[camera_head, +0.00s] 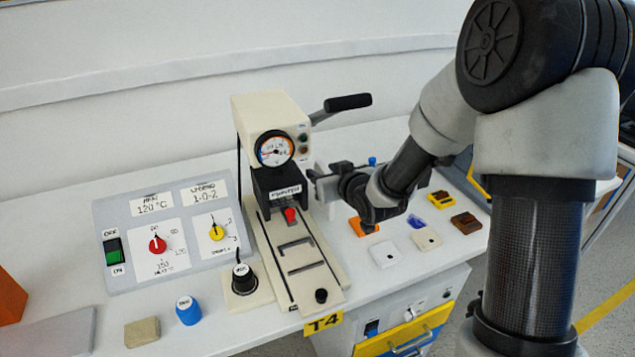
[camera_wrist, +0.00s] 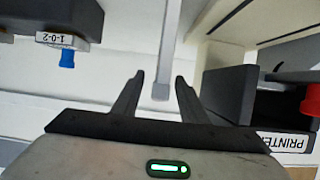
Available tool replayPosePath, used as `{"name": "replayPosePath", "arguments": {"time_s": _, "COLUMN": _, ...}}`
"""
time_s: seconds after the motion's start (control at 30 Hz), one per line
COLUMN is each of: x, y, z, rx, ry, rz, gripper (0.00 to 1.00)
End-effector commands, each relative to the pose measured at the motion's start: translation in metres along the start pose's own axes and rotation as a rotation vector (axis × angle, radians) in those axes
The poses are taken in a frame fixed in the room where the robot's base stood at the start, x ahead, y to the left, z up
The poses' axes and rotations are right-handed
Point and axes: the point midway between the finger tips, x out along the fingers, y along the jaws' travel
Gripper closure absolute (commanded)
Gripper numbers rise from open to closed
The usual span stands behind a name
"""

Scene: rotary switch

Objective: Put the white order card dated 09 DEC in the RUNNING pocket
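My gripper (camera_head: 314,178) is beside the right side of the cream press, pointing left in the head view. In the wrist view its two dark fingers (camera_wrist: 160,82) are spread apart with nothing between them. No card with a readable 09 DEC date shows in either view. No pocket marked RUNNING can be made out. Two small pale pieces, one white (camera_head: 385,254) and one off-white (camera_head: 426,239), lie on the table right of the press; their markings are too small to read. My arm hides part of the table at the right.
The cream press (camera_head: 270,115) has a gauge, a black-handled lever (camera_head: 347,103) and a slide bed. A grey switch panel (camera_head: 165,235) stands left. Orange, yellow and brown pieces (camera_head: 466,223) lie right.

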Motion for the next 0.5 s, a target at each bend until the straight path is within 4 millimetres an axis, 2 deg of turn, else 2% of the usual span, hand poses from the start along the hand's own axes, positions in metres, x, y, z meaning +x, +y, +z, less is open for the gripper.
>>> {"name": "replayPosePath", "arguments": {"time_s": 0.27, "x": -0.0007, "y": 0.0006, "z": 0.0015, "rx": -0.001, "ry": 0.0, "rz": 0.0, "gripper": 0.61}}
{"name": "replayPosePath", "arguments": {"time_s": 0.5, "x": -0.0007, "y": 0.0004, "z": 0.0014, "rx": -0.001, "ry": 0.0, "rz": 0.0, "gripper": 1.0}}
